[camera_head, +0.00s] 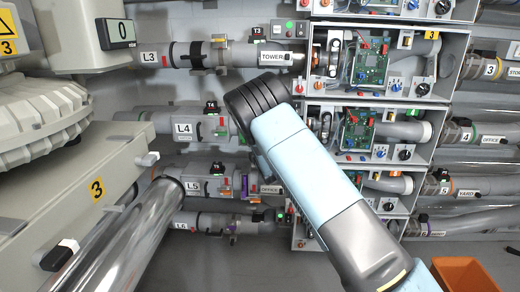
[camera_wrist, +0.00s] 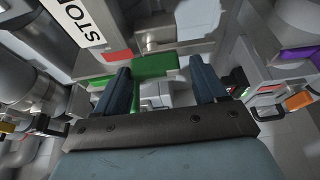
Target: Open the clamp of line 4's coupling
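Line 4's pipe, marked by a label L4 (camera_head: 183,128), runs across the wall at mid-left in the head view. A grey coupling (camera_head: 214,122) with a small red and green part sits on it, under a T4 tag. My arm covers the pipe to the right of this. In the wrist view my gripper (camera_wrist: 161,85) is open, its two dark blue fingers well apart. A green piece (camera_wrist: 155,65) and a grey part (camera_wrist: 155,95) show beyond and between the fingertips. I cannot tell whether the fingers touch them. The head view hides my fingers behind my arm.
Line 3's pipe (camera_head: 185,55) runs above and line 5's label L5 (camera_head: 193,186) is below. Open boxes with circuit boards (camera_head: 372,62) stand to the right. A large shiny pipe (camera_head: 125,235) is at lower left. An orange bin (camera_head: 462,275) is at lower right.

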